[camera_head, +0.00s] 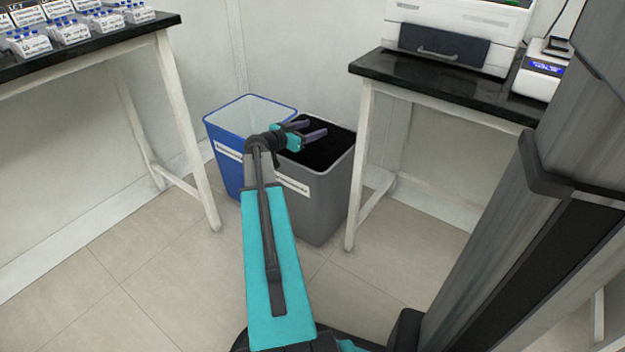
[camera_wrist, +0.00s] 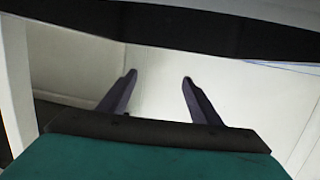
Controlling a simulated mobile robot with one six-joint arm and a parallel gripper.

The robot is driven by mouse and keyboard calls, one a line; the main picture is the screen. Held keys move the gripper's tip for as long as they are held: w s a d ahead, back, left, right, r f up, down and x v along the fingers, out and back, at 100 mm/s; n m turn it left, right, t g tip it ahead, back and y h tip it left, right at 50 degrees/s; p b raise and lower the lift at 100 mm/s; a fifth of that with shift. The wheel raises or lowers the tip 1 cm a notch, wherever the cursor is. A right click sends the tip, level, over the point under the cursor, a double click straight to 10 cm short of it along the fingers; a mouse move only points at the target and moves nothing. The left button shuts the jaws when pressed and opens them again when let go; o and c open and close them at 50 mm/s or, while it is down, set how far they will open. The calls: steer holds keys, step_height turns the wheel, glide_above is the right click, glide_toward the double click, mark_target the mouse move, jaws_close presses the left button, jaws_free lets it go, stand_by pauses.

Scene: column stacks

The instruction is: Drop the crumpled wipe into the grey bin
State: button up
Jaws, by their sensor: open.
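The grey bin (camera_head: 324,200) stands on the floor between two benches, with a white label on its front and a dark, black-looking inside. My gripper (camera_head: 317,128) is over the bin's opening, near its back-left part, with its two fingers apart. In the wrist view my gripper (camera_wrist: 158,80) shows both fingers spread with nothing between them. The crumpled wipe is not visible in either view; the bin's dark inside is partly hidden by my arm and shows no clear contents.
A blue bin (camera_head: 225,160) with a white inside stands left of the grey bin. A black-topped bench (camera_head: 440,95) on the right carries a white machine (camera_head: 460,30) and a small device (camera_head: 540,75). Another bench (camera_head: 100,45) at left holds several small racks. Tiled floor (camera_head: 150,280) is clear.

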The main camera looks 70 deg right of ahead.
steer(key=p+v, duration=0.3)
steer(key=v, duration=1)
steer(key=shift+a, duration=0.3)
steer(key=shift+w+r, duration=0.15)
steer(key=shift+r, duration=0.05)
